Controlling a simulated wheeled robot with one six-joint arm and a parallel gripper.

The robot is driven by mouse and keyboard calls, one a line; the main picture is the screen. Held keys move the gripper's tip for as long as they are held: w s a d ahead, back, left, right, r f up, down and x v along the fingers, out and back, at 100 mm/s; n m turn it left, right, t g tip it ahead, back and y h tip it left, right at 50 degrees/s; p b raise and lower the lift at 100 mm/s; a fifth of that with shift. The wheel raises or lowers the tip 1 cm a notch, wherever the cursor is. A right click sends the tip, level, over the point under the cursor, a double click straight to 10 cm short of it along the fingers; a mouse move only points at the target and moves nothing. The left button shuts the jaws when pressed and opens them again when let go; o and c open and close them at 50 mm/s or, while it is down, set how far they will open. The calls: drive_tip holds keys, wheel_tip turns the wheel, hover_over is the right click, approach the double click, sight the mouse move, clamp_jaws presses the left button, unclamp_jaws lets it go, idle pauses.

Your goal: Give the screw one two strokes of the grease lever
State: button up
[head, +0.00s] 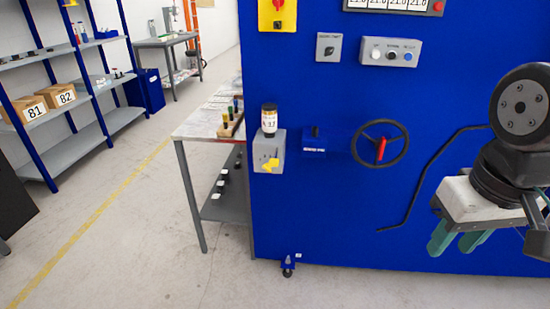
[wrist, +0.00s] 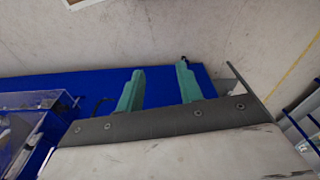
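The grease unit (head: 268,160) is a grey box on the left part of the blue machine front. I cannot make out a part marked screw one. My gripper (head: 457,247) is far to the right of the lever, in front of the panel, and points down. Its two green fingers are apart with nothing between them. In the wrist view the open fingers (wrist: 161,72) show against the blue machine and pale floor; the lever is not recognisable there.
A black handwheel (head: 380,143) with a red handle and a small dark-blue block (head: 314,140) lie between grease unit and gripper. A bent black rod (head: 424,182) stands near my arm. A table (head: 193,127) with bottles is left of the machine. Floor in front is clear.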

clamp_jaws()
idle(1.6)
